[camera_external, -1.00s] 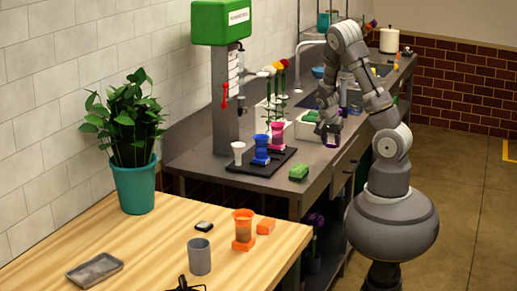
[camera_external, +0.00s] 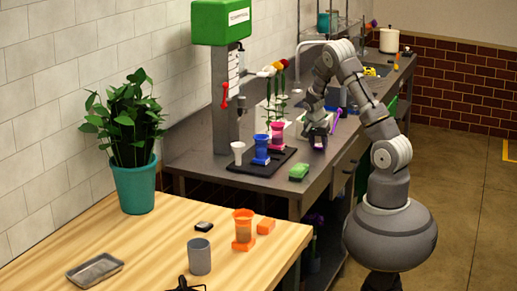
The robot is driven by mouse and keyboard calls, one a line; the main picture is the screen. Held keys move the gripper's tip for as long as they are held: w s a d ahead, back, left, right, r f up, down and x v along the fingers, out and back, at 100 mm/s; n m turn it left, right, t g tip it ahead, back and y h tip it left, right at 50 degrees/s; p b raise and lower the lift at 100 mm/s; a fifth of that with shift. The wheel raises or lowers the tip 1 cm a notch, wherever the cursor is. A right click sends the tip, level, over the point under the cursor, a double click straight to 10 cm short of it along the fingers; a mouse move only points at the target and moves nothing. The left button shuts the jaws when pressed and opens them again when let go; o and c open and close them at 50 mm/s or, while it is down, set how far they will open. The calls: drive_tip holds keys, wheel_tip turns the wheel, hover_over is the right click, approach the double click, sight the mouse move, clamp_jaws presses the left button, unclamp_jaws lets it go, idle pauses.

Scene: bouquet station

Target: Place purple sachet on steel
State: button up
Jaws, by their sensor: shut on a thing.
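My gripper (camera_external: 318,134) is at the front part of the grey steel bench top (camera_external: 261,186), to the right of the black tray. It is shut on the purple sachet (camera_external: 319,142), which shows only as a small patch under and between the fingers. The sachet is low over the bench top; I cannot tell whether it touches the steel.
A black tray (camera_external: 243,170) holds a white cup (camera_external: 238,151), a blue cup (camera_external: 261,150) and a pink cup (camera_external: 277,134). A green sachet (camera_external: 299,172) lies near the bench's front edge. A green-topped dispenser (camera_external: 222,22) stands behind. Flowers (camera_external: 270,68) stand near the wall.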

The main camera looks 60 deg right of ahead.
drive_tip(key=shift+f, duration=0.2)
drive_tip(key=o, duration=1)
drive_tip(key=shift+r, duration=0.15)
